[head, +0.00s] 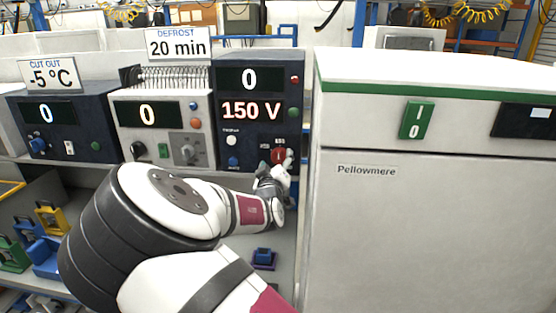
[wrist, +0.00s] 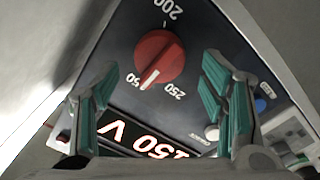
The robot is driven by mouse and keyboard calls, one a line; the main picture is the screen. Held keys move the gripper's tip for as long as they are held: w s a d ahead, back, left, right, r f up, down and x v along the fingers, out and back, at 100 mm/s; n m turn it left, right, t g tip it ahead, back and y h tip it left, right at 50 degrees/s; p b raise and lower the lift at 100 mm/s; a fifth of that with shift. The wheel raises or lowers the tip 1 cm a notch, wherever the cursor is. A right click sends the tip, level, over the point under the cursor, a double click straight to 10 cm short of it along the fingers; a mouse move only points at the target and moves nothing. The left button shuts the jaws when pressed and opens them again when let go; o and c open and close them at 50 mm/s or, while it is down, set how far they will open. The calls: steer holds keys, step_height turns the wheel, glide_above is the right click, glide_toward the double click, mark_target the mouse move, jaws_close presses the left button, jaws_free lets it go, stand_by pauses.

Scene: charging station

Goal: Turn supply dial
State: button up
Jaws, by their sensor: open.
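The supply dial is a round red knob (wrist: 160,57) with a white pointer mark, on the dark front of a power unit (head: 228,128). In the wrist view its scale shows 200 and 250, and a partly cut label that ends in 50. The white mark points close to that label. The unit's lower display (head: 251,111) reads 150 V and its upper display reads 0. In the head view my gripper (head: 275,177) is at the dial and partly covers it. In the wrist view my gripper (wrist: 160,72) is open, with its green-padded fingers apart on either side of the knob.
A white Pellowmere cabinet (head: 420,230) with a green switch (head: 416,119) stands close on the right. A grey defrost unit (head: 163,130) and a dark cut out unit (head: 64,127) stand on the left. A blue button (wrist: 261,105) and a white button (wrist: 211,132) are near the dial.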

steer(key=shift+w, duration=1.15)
steer(key=c, duration=1.2)
steer(key=shift+d+m, duration=0.1)
steer(key=shift+m, duration=0.3)
steer(key=shift+r+m+p, duration=0.1)
steer(key=shift+m+p, duration=0.2)
steer(key=shift+m, duration=2.2)
